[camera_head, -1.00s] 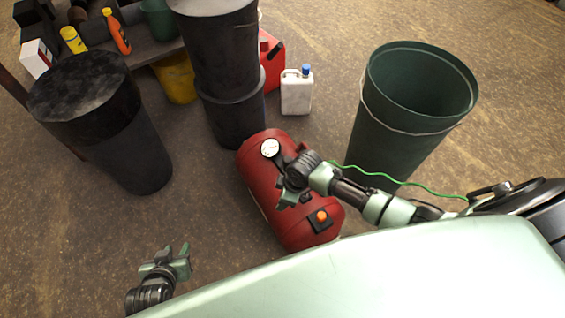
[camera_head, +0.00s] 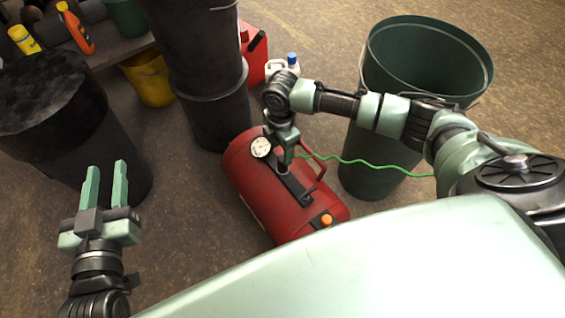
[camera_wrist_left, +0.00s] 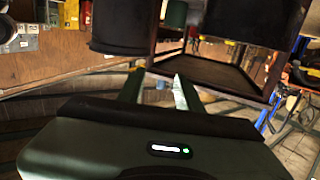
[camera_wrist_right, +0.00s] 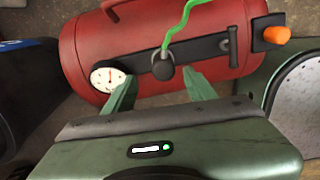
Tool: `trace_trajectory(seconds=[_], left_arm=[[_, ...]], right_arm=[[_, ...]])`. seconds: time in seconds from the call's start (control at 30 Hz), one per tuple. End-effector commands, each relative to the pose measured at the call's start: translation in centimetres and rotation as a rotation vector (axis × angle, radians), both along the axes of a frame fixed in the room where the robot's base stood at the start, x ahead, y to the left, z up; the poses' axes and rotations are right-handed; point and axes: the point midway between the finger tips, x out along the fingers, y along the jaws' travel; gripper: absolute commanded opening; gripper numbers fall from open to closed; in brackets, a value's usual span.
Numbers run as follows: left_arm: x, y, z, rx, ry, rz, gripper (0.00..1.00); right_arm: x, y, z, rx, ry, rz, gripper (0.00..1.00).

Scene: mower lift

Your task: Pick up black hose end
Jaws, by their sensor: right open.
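The black hose end (camera_wrist_right: 163,69) is a round dark fitting on top of the red air tank (camera_wrist_right: 75,52), with a green hose (camera_wrist_right: 180,22) leading away from it. My right gripper (camera_wrist_right: 160,76) is open and points down at the tank. In the right wrist view, its fingertips appear on either side of the hose end. I cannot tell whether they touch it. In the head view, my right gripper (camera_head: 286,158) largely hides the hose end. My left gripper (camera_head: 105,168) is open and empty, away from the tank at the left.
A white gauge (camera_wrist_right: 108,77) and an orange knob (camera_wrist_right: 277,35) sit on the tank near the hose end. A green bin (camera_head: 375,165) stands close on the right. Black bins (camera_head: 210,115) stand behind and left. Bare floor lies left of the tank.

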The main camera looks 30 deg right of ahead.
Motion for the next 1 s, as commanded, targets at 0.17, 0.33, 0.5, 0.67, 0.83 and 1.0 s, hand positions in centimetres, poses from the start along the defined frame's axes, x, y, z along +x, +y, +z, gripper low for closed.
trace_trajectory(seconds=[0.17, 0.33, 0.5, 0.67, 0.83, 1.0], left_arm=[[0.2, -0.5, 3.0, -0.043, -0.166, -0.011, 0.35], [-0.4, -0.8, 6.6, -0.094, -0.356, -0.021, 0.35], [-1.6, -1.0, 9.6, -0.139, -0.519, -0.030, 0.35], [-2.4, -0.9, 11.0, -0.160, -0.593, -0.035, 0.35], [-2.5, -0.9, 11.3, -0.163, -0.605, -0.035, 0.35], [-2.5, -0.9, 11.2, -0.163, -0.603, -0.035, 0.35]], right_arm=[[-0.3, -0.1, -1.7, -0.001, 0.002, -0.001, 0.56], [-0.6, -0.2, -3.1, -0.001, 0.001, -0.001, 0.56], [-0.6, -0.2, -4.5, -0.001, 0.001, -0.001, 0.56], [-0.6, -0.2, -5.0, -0.001, 0.000, -0.001, 0.56], [-0.6, -0.2, -5.0, -0.001, 0.000, -0.001, 0.56], [-0.6, -0.2, -5.0, -0.001, 0.000, -0.001, 0.34]])
